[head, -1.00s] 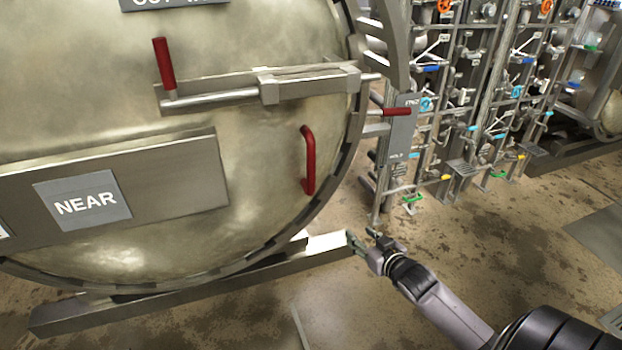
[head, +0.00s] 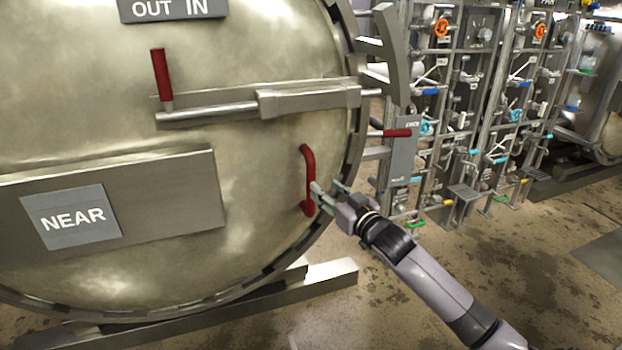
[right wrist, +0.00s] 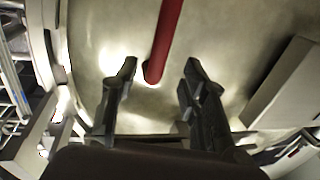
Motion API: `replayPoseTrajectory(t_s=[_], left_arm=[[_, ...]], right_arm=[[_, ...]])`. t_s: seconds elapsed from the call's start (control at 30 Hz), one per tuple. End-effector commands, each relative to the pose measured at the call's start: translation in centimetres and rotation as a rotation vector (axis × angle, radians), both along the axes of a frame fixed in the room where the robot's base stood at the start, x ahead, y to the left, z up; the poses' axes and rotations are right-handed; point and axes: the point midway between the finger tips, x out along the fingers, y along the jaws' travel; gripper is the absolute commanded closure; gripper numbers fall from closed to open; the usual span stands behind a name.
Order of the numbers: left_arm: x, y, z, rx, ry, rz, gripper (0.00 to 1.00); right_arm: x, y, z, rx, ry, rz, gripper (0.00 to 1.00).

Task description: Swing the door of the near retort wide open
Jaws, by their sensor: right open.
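The near retort's round metal door (head: 262,170) fills the left of the head view and looks shut. It bears a NEAR label (head: 72,217). A red D-shaped pull handle (head: 307,165) stands near its right edge; it also shows in the right wrist view (right wrist: 165,40). My right gripper (head: 326,192) is open at the lower part of this handle. In the right wrist view its fingers (right wrist: 157,80) lie either side of the handle's lower end; I cannot tell if they touch it. A bolt with a red lever (head: 161,78) crosses the door above. My left gripper is not in view.
A red lever (head: 390,133) sticks out beside a grey panel (head: 403,150) right of the door. Pipe racks with valves (head: 480,110) stand behind it. A metal floor beam (head: 300,290) runs below the door. The floor at right is mostly clear.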

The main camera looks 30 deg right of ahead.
Motion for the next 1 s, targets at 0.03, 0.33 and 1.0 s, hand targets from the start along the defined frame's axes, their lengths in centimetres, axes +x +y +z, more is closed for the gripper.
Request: replayPoseTrajectory(t_s=[0.03,0.33,1.0], left_arm=[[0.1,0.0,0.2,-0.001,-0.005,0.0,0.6],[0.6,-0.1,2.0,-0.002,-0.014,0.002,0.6],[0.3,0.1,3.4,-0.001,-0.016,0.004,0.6]], right_arm=[[1.0,-0.1,0.0,0.0,-0.003,-0.001,0.6],[5.8,-0.3,0.0,-0.001,-0.001,-0.001,0.6],[8.3,-0.3,0.0,0.0,0.001,0.0,0.64]])
